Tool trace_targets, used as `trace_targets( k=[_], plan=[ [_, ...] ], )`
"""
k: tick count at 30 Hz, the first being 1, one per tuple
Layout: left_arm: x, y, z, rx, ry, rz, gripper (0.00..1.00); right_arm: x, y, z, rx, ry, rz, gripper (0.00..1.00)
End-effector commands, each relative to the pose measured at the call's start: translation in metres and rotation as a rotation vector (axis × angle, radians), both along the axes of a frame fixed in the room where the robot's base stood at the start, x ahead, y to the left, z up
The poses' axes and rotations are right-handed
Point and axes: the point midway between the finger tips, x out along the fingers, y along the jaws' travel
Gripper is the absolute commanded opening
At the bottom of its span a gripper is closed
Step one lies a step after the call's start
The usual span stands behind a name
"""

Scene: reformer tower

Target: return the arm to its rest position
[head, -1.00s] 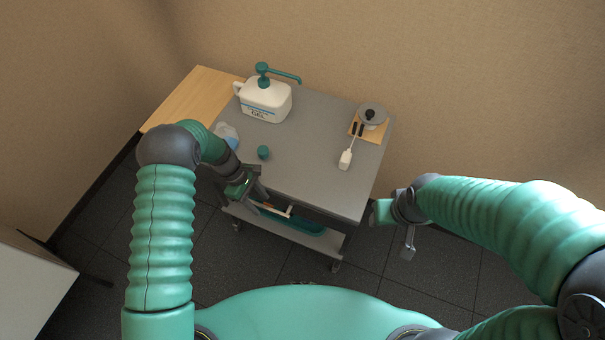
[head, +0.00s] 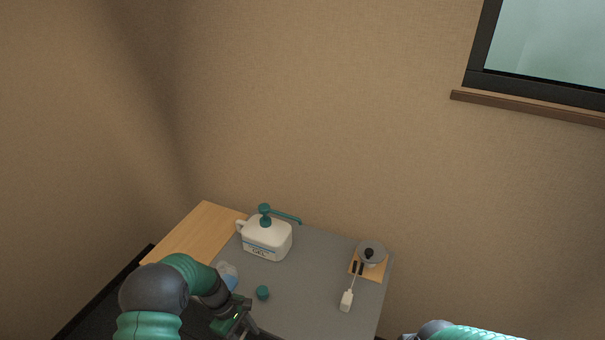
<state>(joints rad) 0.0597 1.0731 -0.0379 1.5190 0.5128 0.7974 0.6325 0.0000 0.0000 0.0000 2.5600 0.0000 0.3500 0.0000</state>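My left arm comes in from the lower left. Its gripper (head: 240,325) is at the front left edge of the grey cart top (head: 315,270), partly cut off by the bottom of the picture. Its fingers are too small and dark to tell whether they are open or shut. Of my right arm only a green and dark grey piece shows at the bottom right edge. The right gripper is out of the picture.
A wooden leaf (head: 195,234) extends left. Walls stand behind.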

Motion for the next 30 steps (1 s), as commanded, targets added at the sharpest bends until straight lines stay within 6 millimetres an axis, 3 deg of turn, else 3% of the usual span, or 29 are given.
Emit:
trace_targets(
  k=[5,9,12,15,18,30],
  plan=[
    [-0.026,0.015,0.080,0.096,-0.170,-0.279,0.47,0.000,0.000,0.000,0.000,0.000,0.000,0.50],
    [-0.074,0.028,0.142,0.201,-0.331,-0.606,0.47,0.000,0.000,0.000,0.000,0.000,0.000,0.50],
    [-0.109,0.034,0.171,0.270,-0.427,-0.823,0.47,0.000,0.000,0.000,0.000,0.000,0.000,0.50],
    [-0.137,0.037,0.185,0.318,-0.491,-0.982,0.47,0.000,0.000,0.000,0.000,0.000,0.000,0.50],
    [-0.151,0.039,0.190,0.344,-0.521,-1.068,0.47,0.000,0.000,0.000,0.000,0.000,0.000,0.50],
    [-0.154,0.039,0.190,0.349,-0.527,-1.087,0.47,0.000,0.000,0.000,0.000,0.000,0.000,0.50]
  ],
)
